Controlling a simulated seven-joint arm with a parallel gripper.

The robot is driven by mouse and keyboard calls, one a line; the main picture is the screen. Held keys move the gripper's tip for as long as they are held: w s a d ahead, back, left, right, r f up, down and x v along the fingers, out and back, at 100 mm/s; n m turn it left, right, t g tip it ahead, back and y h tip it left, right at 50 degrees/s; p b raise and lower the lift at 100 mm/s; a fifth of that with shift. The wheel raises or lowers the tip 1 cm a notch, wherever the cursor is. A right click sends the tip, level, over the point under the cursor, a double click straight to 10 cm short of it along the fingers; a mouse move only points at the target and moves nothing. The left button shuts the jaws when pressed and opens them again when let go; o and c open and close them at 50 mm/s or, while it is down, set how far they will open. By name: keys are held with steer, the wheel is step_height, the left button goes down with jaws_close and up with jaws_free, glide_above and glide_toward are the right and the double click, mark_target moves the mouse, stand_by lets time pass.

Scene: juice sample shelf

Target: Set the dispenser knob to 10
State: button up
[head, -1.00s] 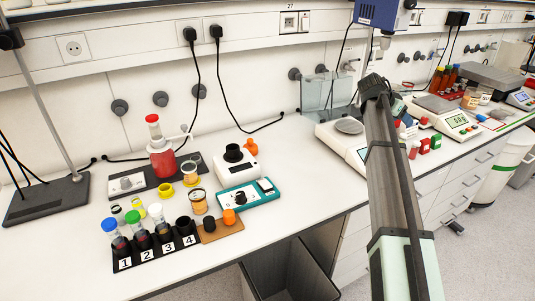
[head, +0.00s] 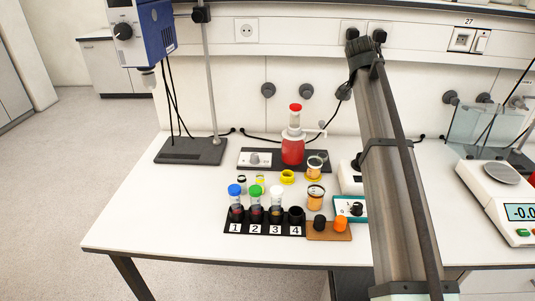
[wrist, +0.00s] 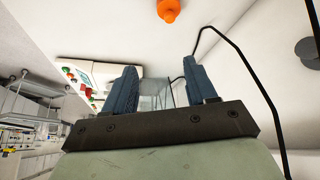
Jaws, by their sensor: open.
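The dispenser is a red bottle (head: 293,151) with a white pump head and red top. It stands upright on a dark base plate towards the back of the bench. A small pale box with a grey dispenser knob (head: 255,158) sits at the left end of that plate. The knob's setting is too small to read. My gripper (wrist: 160,78) is open and empty in the wrist view, pointing along the bench, with the dispenser knob out of that view. In the head view my arm rises at the right, and its fingers cannot be made out.
A numbered rack (head: 264,229) with capped tubes stands in front of the dispenser. Beside it are a brown block (head: 329,232), jars and a teal device (head: 350,208), partly behind my arm. A stand (head: 191,150) is at back left. The bench's front left is clear.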

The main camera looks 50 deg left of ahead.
steer(key=s+a+r+n+g+y, duration=0.1)
steer(key=s+a+n+g, duration=0.15)
steer(key=s+a, duration=1.3)
steer(key=n+g+y, duration=0.1)
steer(key=n+g, duration=0.2)
glide_above(255, 154)
step_height(255, 154, down, 8)
steer(key=f, duration=0.1)
step_height(255, 154, down, 12)
steer(key=shift+s+d+f, duration=0.1)
steer(key=shift+f, duration=0.05)
steer(key=c, duration=1.1)
steer(key=shift+o, duration=0.2)
